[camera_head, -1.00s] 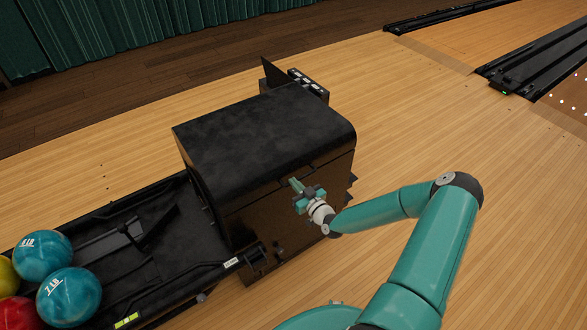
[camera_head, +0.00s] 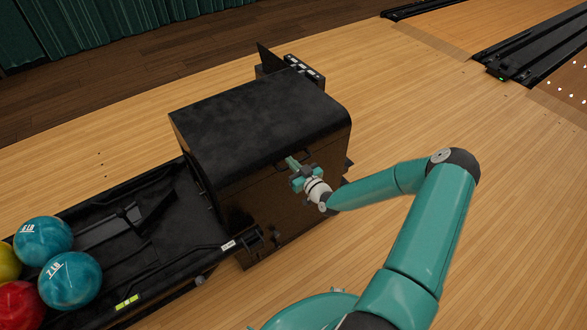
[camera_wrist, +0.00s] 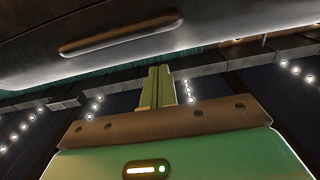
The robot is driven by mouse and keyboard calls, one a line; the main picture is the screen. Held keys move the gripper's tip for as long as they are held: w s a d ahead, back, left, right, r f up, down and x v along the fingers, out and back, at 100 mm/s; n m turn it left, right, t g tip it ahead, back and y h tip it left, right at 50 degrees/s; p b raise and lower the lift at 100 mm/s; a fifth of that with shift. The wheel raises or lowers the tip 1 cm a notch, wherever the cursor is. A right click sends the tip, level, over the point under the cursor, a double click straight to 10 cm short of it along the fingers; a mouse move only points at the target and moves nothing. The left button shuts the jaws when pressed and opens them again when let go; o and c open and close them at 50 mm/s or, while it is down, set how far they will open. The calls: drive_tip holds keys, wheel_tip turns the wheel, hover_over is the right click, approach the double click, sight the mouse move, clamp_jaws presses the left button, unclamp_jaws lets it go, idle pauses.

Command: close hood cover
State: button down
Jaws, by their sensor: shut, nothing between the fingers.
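The black hood cover (camera_head: 260,120) lies over the top of the ball return machine, its lower front edge level with the top of the machine's brown side panel. In the wrist view the hood's dark underside edge (camera_wrist: 120,35) with a long slot-like handle spans the top of the picture. My gripper (camera_head: 290,162) is at the side of the machine, just below the hood's edge, with its fingers pointing up toward it. In the wrist view the green fingers (camera_wrist: 157,85) are together and empty, their tips close below the edge. I cannot tell whether they touch it.
Bowling balls (camera_head: 70,280) sit in the black return tray (camera_head: 120,235) at the lower left. A small black box (camera_head: 292,70) stands behind the machine. Wooden floor is clear to the right, with black lane gutters (camera_head: 530,60) farther off.

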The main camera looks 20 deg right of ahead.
drive_tip(key=s+d+f, duration=0.2)
drive_tip(key=s+f, duration=0.2)
drive_tip(key=s, duration=0.5)
drive_tip(key=s+a+r+n+g+h, duration=0.1)
drive_tip(key=a+r+g+h, duration=0.3)
drive_tip(key=r, duration=0.8)
drive_tip(key=s+d+r+n+g+h, duration=0.1)
drive_tip(key=r+g, duration=0.5)
drive_tip(key=r, duration=0.7)
drive_tip(key=s+a+r+m, duration=0.1)
drive_tip(key=s+a+r, duration=0.3)
drive_tip(key=s, duration=0.4)
drive_tip(key=s+a+r+m+g+y, duration=0.1)
drive_tip(key=s+a+r, duration=0.4)
drive_tip(key=s, duration=0.3)
drive_tip(key=s+a+r+m+g, duration=0.1)
drive_tip(key=s+a+r+m, duration=0.1)
drive_tip(key=s+a+r, duration=0.2)
drive_tip(key=s+r, duration=0.2)
drive_tip(key=s, duration=0.1)
drive_tip(key=shift+s+a+r+y, duration=0.2)
drive_tip(key=shift+s+r+y, duration=0.1)
drive_tip(key=shift+s, duration=0.1)
drive_tip(key=shift+a, duration=0.15)
